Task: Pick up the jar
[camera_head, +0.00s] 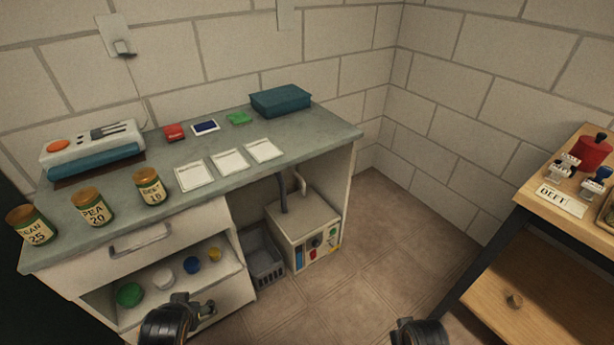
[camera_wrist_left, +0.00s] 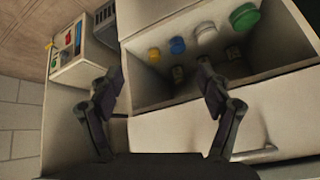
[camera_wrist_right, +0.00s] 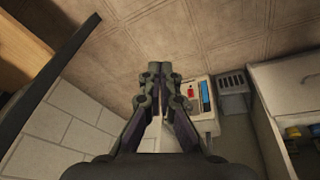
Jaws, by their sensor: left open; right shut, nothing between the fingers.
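Three labelled jars with gold lids stand upright on the bench: BEAN 25 (camera_head: 32,228), PEA 20 (camera_head: 93,207) and one that seems to read BEET 18 (camera_head: 150,187). In the open compartment below are lidded things: green (camera_head: 129,294), white (camera_head: 163,277), blue (camera_head: 192,265) and yellow (camera_head: 214,254). The left wrist view shows them too, green (camera_wrist_left: 245,16) nearest the right. My left gripper (camera_wrist_left: 157,78) is open and empty in front of this compartment. My right gripper (camera_wrist_right: 158,72) is shut and empty above the floor, away from the jars.
The bench top (camera_head: 300,133) holds a teal-and-white device (camera_head: 92,152), white packets (camera_head: 229,162), coloured pads and a teal box (camera_head: 280,101). A grey crate (camera_head: 263,259) and a control box (camera_head: 305,235) stand beneath. A wooden table (camera_head: 545,255) with stamps is at right.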

